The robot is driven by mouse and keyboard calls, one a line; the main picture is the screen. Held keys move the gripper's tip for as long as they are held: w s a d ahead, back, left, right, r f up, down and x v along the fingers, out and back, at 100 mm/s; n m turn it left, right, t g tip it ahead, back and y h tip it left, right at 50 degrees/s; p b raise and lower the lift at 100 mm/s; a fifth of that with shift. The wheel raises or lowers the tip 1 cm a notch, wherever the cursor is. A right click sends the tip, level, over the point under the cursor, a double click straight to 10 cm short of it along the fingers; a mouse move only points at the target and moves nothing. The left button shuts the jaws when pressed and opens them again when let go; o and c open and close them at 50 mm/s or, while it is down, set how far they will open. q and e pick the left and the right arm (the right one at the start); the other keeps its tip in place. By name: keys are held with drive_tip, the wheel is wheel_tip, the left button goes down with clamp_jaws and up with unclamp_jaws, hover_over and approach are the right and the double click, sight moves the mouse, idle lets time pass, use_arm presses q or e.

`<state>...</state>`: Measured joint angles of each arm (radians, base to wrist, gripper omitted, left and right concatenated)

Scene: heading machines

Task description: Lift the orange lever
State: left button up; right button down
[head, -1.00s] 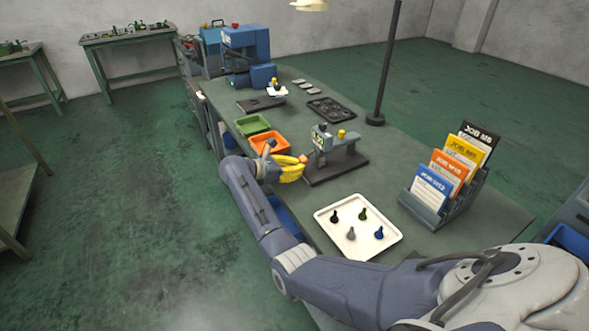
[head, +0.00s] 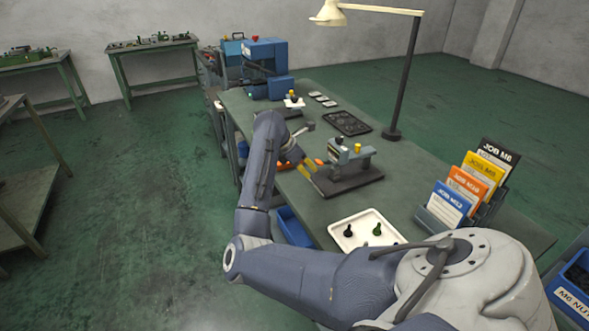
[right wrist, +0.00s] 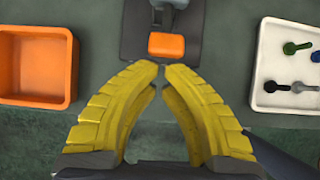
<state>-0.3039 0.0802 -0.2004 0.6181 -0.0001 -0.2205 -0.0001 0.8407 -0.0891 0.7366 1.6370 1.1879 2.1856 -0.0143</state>
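The orange lever shows as a small orange tip (head: 319,162) at the left side of a grey bench machine (head: 352,157) on a dark base. In the right wrist view the lever's orange block (right wrist: 166,46) lies just beyond my fingertips, with a small gap in the picture. My right gripper (head: 311,169) is beside the lever, partly hidden by my own arm. In the right wrist view its yellow fingers (right wrist: 161,68) come together at the tips with nothing between them. My left gripper is not in view.
A white tray (head: 347,240) with small dark and coloured pieces lies in front of the machine. A rack of job cards (head: 427,219) stands to its right. An orange bin (right wrist: 37,62) shows left of the fingers. A lamp post (head: 402,90) stands behind.

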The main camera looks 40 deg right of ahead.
drive_tip(key=shift+s+f, duration=0.1)
drive_tip(key=shift+r, duration=0.75)
drive_tip(key=d+v, duration=0.1)
drive_tip(key=v, duration=0.9)
drive_tip(key=shift+r, duration=0.4)
drive_tip(key=shift+s+d, duration=0.1)
drive_tip(key=shift+d, duration=0.05)
